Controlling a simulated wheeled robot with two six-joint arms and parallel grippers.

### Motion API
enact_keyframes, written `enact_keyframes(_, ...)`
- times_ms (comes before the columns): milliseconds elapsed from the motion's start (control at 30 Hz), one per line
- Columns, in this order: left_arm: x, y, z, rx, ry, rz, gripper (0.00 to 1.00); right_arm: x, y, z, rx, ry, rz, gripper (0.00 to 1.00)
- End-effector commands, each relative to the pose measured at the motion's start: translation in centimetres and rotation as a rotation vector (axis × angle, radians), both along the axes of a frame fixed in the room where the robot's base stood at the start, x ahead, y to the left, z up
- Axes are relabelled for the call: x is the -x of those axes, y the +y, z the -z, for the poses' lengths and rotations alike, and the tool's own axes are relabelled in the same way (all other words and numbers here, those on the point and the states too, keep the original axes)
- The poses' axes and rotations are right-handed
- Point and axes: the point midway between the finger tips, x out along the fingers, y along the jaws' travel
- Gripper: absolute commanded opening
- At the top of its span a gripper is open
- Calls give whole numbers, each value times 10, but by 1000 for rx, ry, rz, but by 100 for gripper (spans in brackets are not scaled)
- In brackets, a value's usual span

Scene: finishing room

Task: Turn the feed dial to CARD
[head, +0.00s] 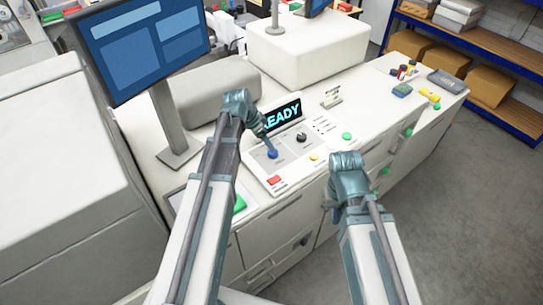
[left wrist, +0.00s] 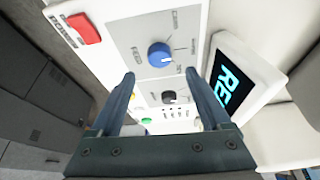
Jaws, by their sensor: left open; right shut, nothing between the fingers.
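A blue dial (head: 272,154) sits on the control panel (head: 258,170), left of a black dial (head: 301,137). The left wrist view shows the blue dial (left wrist: 159,54) with printed labels around it, too small to read. I cannot tell which label it points to. My left gripper (head: 264,138) is over the blue dial, pointing down. In the left wrist view its two fingers (left wrist: 160,76) are open and apart, with the blue dial just past the tips, not gripped. My right gripper (head: 332,203) is shut and empty, in front of the counter's edge, right of the panel.
A display reading READY (head: 282,117) stands behind the dials. A red button (head: 274,180), a yellow button (head: 314,156) and a green button (head: 347,136) are near the panel. A monitor (head: 145,45) rises at the left. Small items lie on the counter's right end.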

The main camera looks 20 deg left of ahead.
Motion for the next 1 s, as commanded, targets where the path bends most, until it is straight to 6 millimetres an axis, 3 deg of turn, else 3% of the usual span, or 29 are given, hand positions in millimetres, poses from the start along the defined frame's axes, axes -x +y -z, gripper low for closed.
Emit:
enact_keyframes(33,-3,-2,15,0,0,1,81,0,0,15,0,0,1,0)
enact_keyframes(333,-15,-13,53,0,0,1,81,0,0,53,-1,-2,4,0)
enact_keyframes(767,-19,-18,61,0,0,0,81,0,0,61,-1,-2,3,0)
enact_keyframes(867,-19,-18,61,0,0,0,68,0,0,61,-1,-2,3,0)
enact_keyframes(1000,-18,-18,61,0,0,0,43,0,0,61,-1,-2,3,0)
